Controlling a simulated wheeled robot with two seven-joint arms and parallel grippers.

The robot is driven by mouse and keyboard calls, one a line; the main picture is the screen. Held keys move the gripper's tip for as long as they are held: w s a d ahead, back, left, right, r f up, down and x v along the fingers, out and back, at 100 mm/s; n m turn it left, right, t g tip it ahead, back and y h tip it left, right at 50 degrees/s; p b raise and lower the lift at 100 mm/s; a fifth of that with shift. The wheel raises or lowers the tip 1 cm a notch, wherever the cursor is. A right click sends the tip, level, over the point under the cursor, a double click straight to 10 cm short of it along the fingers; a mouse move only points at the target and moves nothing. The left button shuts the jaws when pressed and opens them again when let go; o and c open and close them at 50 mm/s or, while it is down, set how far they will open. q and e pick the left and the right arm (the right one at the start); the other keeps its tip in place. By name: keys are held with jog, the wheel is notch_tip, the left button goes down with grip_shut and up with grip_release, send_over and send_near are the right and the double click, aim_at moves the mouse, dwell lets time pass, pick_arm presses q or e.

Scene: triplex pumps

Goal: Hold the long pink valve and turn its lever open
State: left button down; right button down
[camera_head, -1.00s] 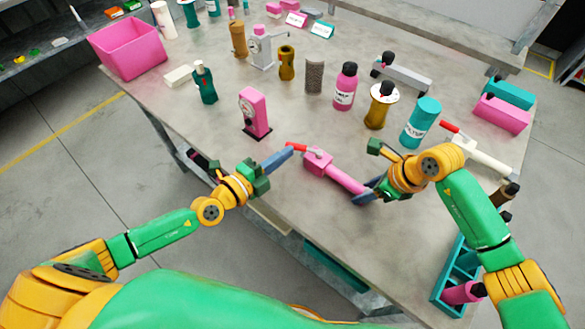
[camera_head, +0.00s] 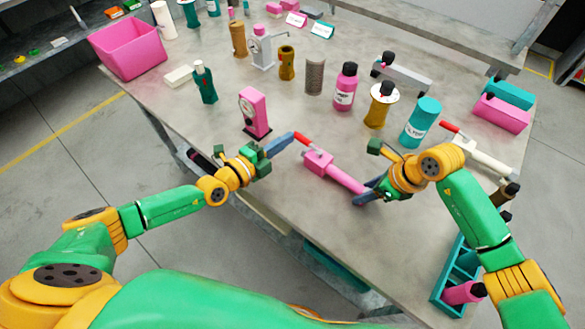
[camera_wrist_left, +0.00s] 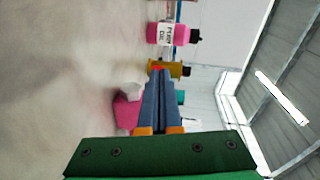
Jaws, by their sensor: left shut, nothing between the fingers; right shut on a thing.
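The long pink valve (camera_head: 343,177) lies over the front part of the table, with its block-shaped head (camera_head: 318,162) at upper left. Its red lever (camera_head: 301,140) points up and left from the head. My right gripper (camera_head: 369,196) is shut on the valve's lower right end. My left gripper (camera_head: 288,138) is shut and empty, its fingertips at or very near the lever's free end; contact is unclear. In the left wrist view, the shut fingers (camera_wrist_left: 159,100) point toward a red bit of the lever (camera_wrist_left: 158,68), with the pink head (camera_wrist_left: 127,113) beside them.
A pink gauge block (camera_head: 254,112) stands just beyond my left gripper. A pink bottle (camera_head: 345,87), a yellow-brown pump part (camera_head: 380,106) and a teal cylinder (camera_head: 420,122) stand behind the valve. A white valve with a red lever (camera_head: 476,150) lies at right.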

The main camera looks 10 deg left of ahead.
dwell(0.5)
pick_arm(q)
jog(key=v, duration=0.4)
jog(key=shift+s+r, duration=0.1)
jog(key=shift+s, duration=0.1)
jog(key=s+a, duration=0.1)
jog(key=a, duration=0.2)
jog(key=a+r, duration=0.1)
jog(key=a, duration=0.2)
jog(key=s+a, duration=0.1)
jog(key=a, duration=0.2)
jog(key=shift+s+a+r, duration=0.2)
jog(key=shift+s+r, duration=0.05)
jog(key=shift+s, duration=0.05)
pick_arm(e)
jog(key=shift+c, duration=1.2)
grip_release()
